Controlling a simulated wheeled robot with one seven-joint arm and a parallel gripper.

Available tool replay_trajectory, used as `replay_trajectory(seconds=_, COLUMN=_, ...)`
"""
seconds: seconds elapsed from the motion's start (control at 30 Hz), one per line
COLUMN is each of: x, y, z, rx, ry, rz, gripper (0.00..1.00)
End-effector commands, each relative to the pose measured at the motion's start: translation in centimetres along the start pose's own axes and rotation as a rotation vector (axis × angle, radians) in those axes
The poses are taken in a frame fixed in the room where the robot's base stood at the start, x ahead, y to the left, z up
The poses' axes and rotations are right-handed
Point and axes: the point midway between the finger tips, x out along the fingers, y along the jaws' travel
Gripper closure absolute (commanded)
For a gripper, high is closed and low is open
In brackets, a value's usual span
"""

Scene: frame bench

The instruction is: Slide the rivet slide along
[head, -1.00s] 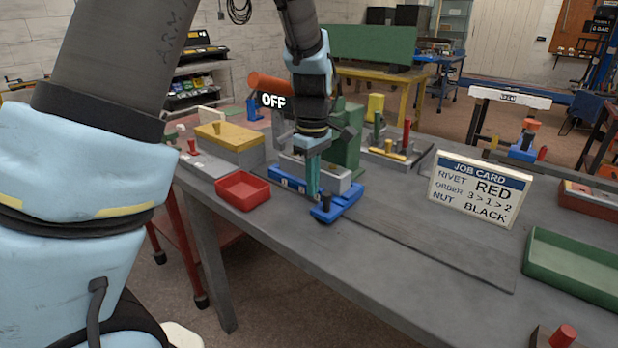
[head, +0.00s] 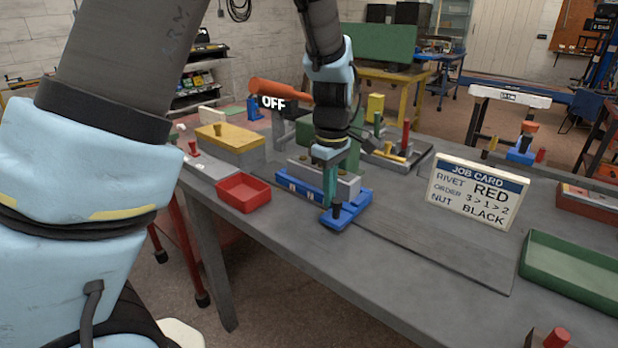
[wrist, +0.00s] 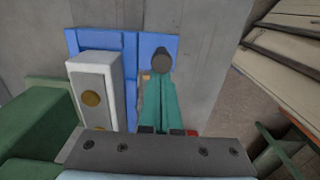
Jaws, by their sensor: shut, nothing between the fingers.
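The blue rivet slide (head: 360,203) lies on the bench below the press, with a pale grey block (head: 348,187) on it and a dark upright knob (head: 337,210) at its near right end. In the wrist view the slide (wrist: 130,48) shows its dark knob (wrist: 162,60) just past my fingertips and the grey block (wrist: 90,85) to the left. My gripper (head: 329,197) points down, its teal fingers shut and empty, close behind the knob. It also shows in the wrist view (wrist: 160,82). I cannot tell whether the fingertips touch the knob.
A red tray (head: 243,193) stands left of the slide, with a yellow-lidded box (head: 230,136) behind it. The job card (head: 478,190) stands to the right, and a green tray (head: 575,268) lies further right. An orange handle (head: 280,89) is marked OFF.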

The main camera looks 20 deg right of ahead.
Motion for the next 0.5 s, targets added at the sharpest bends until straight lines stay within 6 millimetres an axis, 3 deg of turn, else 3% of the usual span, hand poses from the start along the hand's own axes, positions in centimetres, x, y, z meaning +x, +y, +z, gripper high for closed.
replay_trajectory(seconds=0.5, x=-0.1, y=0.0, z=3.1, rx=0.002, ry=-0.001, rz=0.000, gripper=1.00)
